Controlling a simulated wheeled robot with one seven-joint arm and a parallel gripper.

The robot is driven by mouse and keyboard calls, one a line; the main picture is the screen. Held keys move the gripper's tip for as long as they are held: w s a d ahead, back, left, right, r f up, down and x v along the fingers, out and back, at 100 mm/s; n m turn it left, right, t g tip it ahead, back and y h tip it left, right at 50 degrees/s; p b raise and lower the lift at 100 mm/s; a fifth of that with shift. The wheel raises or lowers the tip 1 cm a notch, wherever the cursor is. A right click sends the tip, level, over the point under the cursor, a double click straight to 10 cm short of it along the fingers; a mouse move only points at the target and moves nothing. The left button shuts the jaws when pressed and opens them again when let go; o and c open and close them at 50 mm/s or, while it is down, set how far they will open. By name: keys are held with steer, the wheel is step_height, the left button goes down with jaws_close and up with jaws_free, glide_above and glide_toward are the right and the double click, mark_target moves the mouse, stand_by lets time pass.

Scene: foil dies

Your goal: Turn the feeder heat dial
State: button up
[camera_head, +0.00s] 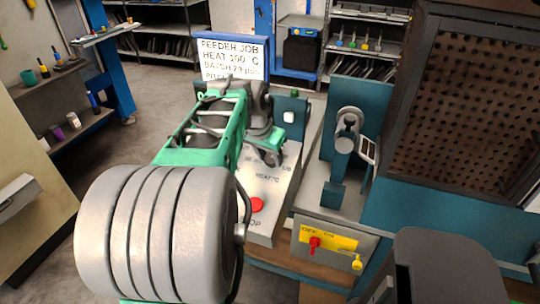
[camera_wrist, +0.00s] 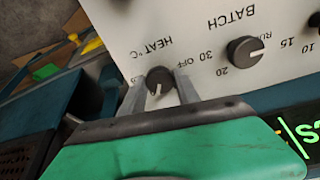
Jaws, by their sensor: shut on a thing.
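The feeder heat dial (camera_wrist: 159,80) is a small dark round knob with a pale pointer mark, on a white panel (camera_wrist: 190,40) beside the printed words HEAT °C. My gripper (camera_wrist: 160,90) has one finger on each side of this knob and is shut on it. In the head view my gripper (camera_head: 268,155) reaches down to the panel, and my green arm hides the dial there. A sign (camera_head: 230,58) behind reads FEEDER JOB, HEAT 100 °C, with a batch line below.
A second dark knob (camera_wrist: 243,51) labelled BATCH is to the right in the wrist view. A red stop button (camera_head: 257,204) is on the panel's near part.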

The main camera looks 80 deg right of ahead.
jaws_close()
steer(key=n, duration=0.5)
steer(key=shift+s+n+p, duration=0.1)
steer(key=shift+n+p, duration=0.2)
steer(key=shift+n, duration=0.1)
steer(key=n+t, duration=0.1)
steer(key=n, duration=0.5)
steer(key=shift+p, duration=0.3)
steer(key=shift+r, duration=0.1)
steer(key=o, duration=0.8)
jaws_free()
